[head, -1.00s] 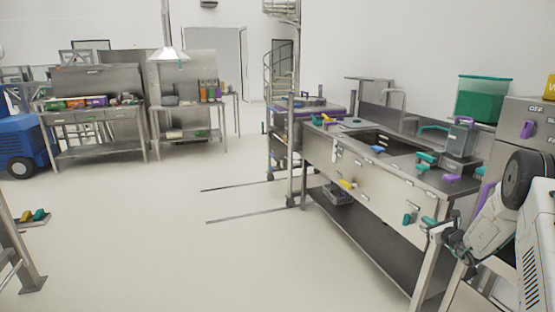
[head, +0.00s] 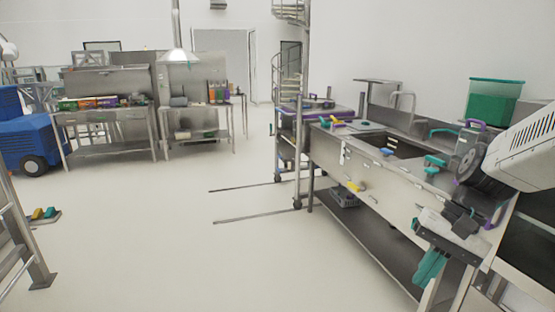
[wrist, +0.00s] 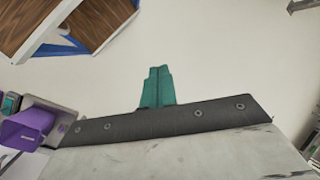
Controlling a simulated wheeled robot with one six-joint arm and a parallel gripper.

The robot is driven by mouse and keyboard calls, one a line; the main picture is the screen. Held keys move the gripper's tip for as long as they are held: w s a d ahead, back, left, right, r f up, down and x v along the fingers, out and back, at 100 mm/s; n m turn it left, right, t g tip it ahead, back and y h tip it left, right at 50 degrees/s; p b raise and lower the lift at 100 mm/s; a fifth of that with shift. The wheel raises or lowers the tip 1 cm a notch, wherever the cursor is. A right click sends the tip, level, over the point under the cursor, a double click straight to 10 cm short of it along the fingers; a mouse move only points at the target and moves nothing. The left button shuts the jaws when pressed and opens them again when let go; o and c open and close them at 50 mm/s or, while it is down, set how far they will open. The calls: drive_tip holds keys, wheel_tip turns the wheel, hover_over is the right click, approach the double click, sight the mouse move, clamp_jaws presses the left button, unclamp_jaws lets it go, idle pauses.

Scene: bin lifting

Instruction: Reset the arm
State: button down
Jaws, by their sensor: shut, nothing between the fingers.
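My arm reaches in from the right edge of the head view. My gripper (head: 430,268) has teal fingers that point down in front of the steel sink bench (head: 365,185). In the wrist view the two teal fingers (wrist: 157,87) lie side by side, pressed together with nothing between them. Pale floor shows beyond the fingertips. The gripper appears apart from the bench, but the exact gap cannot be told.
A green bin (head: 494,101) stands on the right, behind my arm. A wheeled rack (head: 297,130) stands at the bench's far end. Steel tables (head: 105,116) and a blue machine (head: 30,140) are at the back left. The middle floor is clear.

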drive_tip(key=s+r+n+t+h, duration=0.1)
drive_tip(key=s+r+n+h, duration=0.1)
drive_tip(key=s, duration=0.5)
drive_tip(key=s+r+n+t+h, duration=0.1)
drive_tip(key=s+r+n+h, duration=0.1)
drive_tip(key=s, duration=0.4)
drive_tip(key=shift+s+r+n+t+h, duration=0.35)
drive_tip(key=shift+r+n+t+h, duration=0.05)
drive_tip(key=shift+r+n, duration=0.2)
drive_tip(key=c, duration=2.1)
unclamp_jaws()
drive_tip(key=shift+a, duration=0.1)
drive_tip(key=shift+c, duration=0.2)
